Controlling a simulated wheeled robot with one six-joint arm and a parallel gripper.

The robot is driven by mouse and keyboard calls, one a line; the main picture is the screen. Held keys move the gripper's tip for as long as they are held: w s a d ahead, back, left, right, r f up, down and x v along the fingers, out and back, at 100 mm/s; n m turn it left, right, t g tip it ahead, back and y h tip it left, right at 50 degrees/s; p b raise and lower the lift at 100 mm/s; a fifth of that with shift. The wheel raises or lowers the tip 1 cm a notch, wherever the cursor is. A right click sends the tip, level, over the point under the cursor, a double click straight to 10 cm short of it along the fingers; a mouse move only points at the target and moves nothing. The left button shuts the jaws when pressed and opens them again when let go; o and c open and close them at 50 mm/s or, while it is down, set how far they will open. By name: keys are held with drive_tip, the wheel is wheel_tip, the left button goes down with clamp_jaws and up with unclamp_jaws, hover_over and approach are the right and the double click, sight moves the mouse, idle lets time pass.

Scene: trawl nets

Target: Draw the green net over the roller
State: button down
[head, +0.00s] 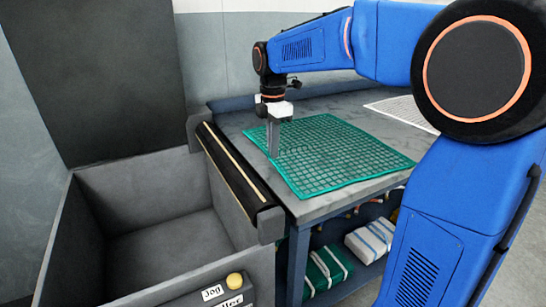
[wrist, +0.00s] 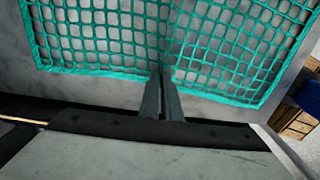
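The green net (head: 335,155) lies spread on the grey table, and it also fills the upper part of the wrist view (wrist: 100,38). My gripper (head: 274,153) points down at the net's left edge, the side facing the roller. In the wrist view my gripper's fingers (wrist: 162,82) are close together on the net's near edge, and the mesh rises in a crease there, so they look shut on it. The dark roller (head: 240,168) with tan strips runs along the table's left edge, apart from the net and to the left of my gripper.
A deep grey bin (head: 160,235) stands left of the roller. A box with a yellow button (head: 234,280) sits at its front. A white net (head: 400,112) lies at the table's back right. Folded green and white bundles (head: 372,240) lie on the shelf below.

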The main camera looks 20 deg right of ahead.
wheel_tip(320, 180, up, 7)
idle(0.4)
drive_tip(key=shift+f, duration=0.15)
drive_tip(key=shift+f, duration=0.45)
drive_tip(key=shift+a, duration=0.2)
drive_tip(key=shift+s+a, duration=1.15)
drive_tip(key=shift+a, duration=4.6)
drive_tip(key=shift+s+a, duration=1.15)
drive_tip(key=shift+a, duration=4.6)
wheel_tip(320, 180, down, 9)
